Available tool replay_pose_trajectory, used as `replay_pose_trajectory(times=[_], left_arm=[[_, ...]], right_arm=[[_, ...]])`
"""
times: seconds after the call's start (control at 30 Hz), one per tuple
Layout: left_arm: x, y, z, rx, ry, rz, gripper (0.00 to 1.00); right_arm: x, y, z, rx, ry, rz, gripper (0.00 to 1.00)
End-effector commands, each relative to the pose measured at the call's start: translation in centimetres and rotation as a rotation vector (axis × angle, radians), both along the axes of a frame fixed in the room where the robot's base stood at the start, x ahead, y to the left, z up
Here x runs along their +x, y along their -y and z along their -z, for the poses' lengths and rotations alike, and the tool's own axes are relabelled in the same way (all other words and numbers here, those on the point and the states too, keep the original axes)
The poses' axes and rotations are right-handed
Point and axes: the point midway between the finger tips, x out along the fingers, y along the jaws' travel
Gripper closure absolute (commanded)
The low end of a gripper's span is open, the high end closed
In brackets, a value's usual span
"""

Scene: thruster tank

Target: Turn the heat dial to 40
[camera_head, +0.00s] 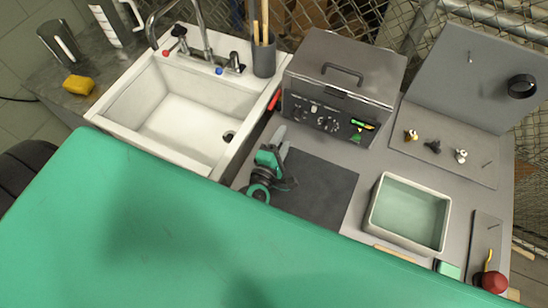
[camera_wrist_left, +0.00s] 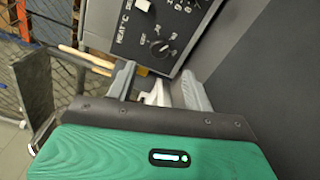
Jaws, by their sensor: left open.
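The heat dial (camera_wrist_left: 160,47) is a dark round knob beside the "HEAT °C" label in the left wrist view. Numbers ring it, but its exact setting is too small to read. The dial is on the black front panel of a grey lidded tank (camera_head: 345,72), and it also shows in the head view (camera_head: 328,124). My left gripper (camera_head: 281,141) is open and empty, in front and to the left of the panel. In the left wrist view its two grey fingers (camera_wrist_left: 158,84) point toward the panel, apart from the dial. My right gripper is not in view.
A white sink (camera_head: 185,110) with a tap lies to the left. A dark mat (camera_head: 320,190) is in front of the tank. A green-lined tray (camera_head: 408,212) and a grey board with small fittings (camera_head: 440,150) are to the right. A red-handled item (camera_head: 273,101) lies beside the tank.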

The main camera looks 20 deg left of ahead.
Motion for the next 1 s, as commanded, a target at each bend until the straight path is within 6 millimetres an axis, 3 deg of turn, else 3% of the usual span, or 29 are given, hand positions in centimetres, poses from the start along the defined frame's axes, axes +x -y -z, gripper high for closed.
replay_pose_trajectory(times=[0.2,0.4,1.0], left_arm=[[-3.7,-0.1,0.2,0.001,-0.002,0.002,0.48],[-5.6,-0.1,0.0,0.002,-0.002,0.002,0.48],[-6.1,-0.1,-0.1,0.001,-0.001,0.001,0.48]], right_arm=[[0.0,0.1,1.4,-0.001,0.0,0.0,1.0],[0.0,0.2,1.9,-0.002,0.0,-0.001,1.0],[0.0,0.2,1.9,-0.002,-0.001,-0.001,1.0]])
